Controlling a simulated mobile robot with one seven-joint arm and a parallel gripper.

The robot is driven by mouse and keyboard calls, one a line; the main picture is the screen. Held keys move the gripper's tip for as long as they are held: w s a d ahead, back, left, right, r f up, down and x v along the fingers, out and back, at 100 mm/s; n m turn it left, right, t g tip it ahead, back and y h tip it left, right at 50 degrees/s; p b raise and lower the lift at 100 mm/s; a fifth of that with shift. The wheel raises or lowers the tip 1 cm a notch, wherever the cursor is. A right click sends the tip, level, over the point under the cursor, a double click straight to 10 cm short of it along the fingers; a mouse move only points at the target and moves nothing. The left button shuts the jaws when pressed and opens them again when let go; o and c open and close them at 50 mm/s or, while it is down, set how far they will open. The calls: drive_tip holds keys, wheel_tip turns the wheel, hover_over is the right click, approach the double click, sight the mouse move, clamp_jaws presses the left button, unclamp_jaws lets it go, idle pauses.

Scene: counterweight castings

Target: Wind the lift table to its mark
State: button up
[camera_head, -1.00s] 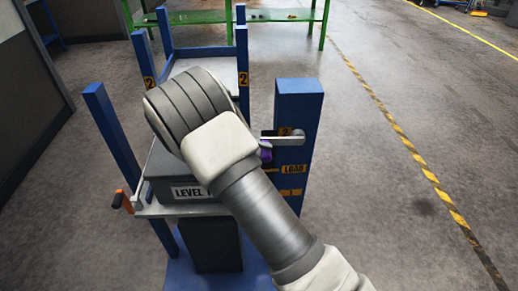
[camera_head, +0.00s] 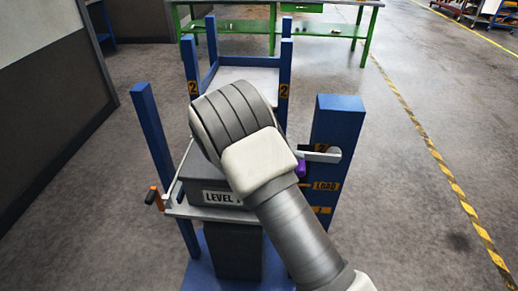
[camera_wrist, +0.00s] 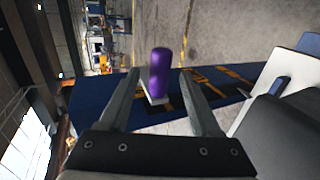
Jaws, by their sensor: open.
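The lift table (camera_head: 190,212) stands in front of me, its pale top carrying a dark grey block labelled "LEVEL", the rest of the label hidden by my arm. A purple upright handle (camera_head: 300,168) shows just right of my wrist, by the blue post (camera_head: 338,125) with the "LOAD" label and yellow marks. In the wrist view my gripper (camera_wrist: 158,72) is open, with the purple handle (camera_wrist: 160,72) in line between its fingers, apparently not touched. A pale bar is at the handle's foot.
Blue uprights with "2" labels (camera_head: 284,90) frame another pale platform behind the lift table. A green bench (camera_head: 330,30) stands at the back. A grey partition (camera_head: 50,80) is on the left. Floor right of the post is clear, up to a yellow-black line (camera_head: 440,165).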

drive_tip(key=v, duration=1.5)
drive_tip(key=shift+a, duration=0.4)
drive_tip(key=shift+r, duration=0.1)
drive_tip(key=c, duration=0.5)
drive_tip(key=shift+w+d+r+p, duration=0.1)
drive_tip(key=shift+d+r+p, duration=0.1)
drive_tip(key=shift+d+p, duration=0.15)
drive_tip(key=shift+c, duration=1.2)
drive_tip(key=d+y, duration=0.1)
drive_tip(key=w+d+m+g+p, duration=0.1)
drive_tip(key=d, duration=0.1)
drive_tip(key=d+r+m+y+p, duration=0.1)
drive_tip(key=d, duration=0.1)
drive_tip(key=shift+w+d+r+g+y, duration=0.1)
drive_tip(key=shift+w+d+g+y, duration=0.1)
drive_tip(key=shift+w+g+y, duration=0.15)
clamp_jaws()
drive_tip(key=m+t+y+p, duration=0.2)
drive_tip(key=m+y+p, duration=0.7)
drive_tip(key=m+y, duration=0.6)
approach(303, 163)
drive_tip(key=shift+m+h, duration=0.5)
drive_tip(key=shift+h, duration=0.25)
drive_tip(key=x, duration=0.3)
drive_tip(key=a+x, duration=0.1)
drive_tip(key=x, duration=0.2)
drive_tip(key=shift+a, duration=0.3)
